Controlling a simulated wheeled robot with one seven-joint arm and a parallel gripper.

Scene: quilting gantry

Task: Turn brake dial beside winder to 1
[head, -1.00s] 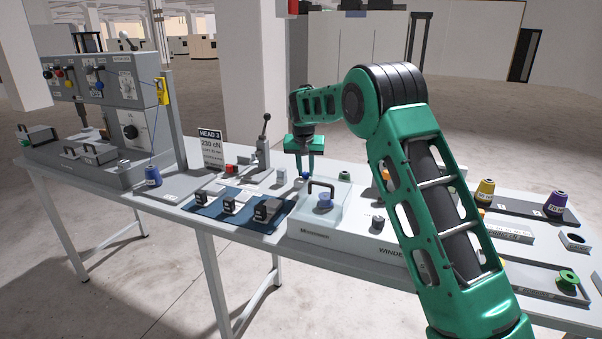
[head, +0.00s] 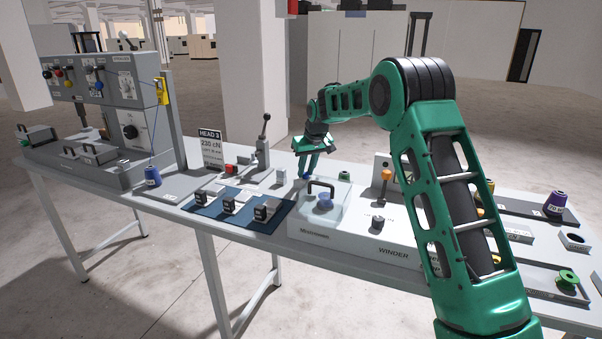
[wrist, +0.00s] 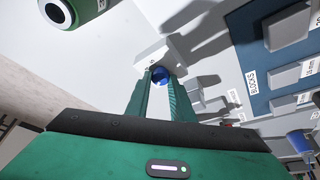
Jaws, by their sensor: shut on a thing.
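A small blue knob (wrist: 160,75), which I take to be the brake dial, sits between my gripper's fingertips (wrist: 162,78) in the wrist view. A pale block (wrist: 155,55) shows right beside it. In the head view my gripper (head: 308,170) points down at the table just behind the clear-covered winder box (head: 318,209), with its fingers shut on the knob. The knob is mostly hidden there. I cannot read any scale or number on the dial.
A lever stand (head: 263,150) and a small pale block (head: 281,176) stand left of my gripper. A green-topped piece (head: 344,176) is close on its right. A blue mat (head: 215,218) with dark blocks lies in front left. Spools stand at the far right.

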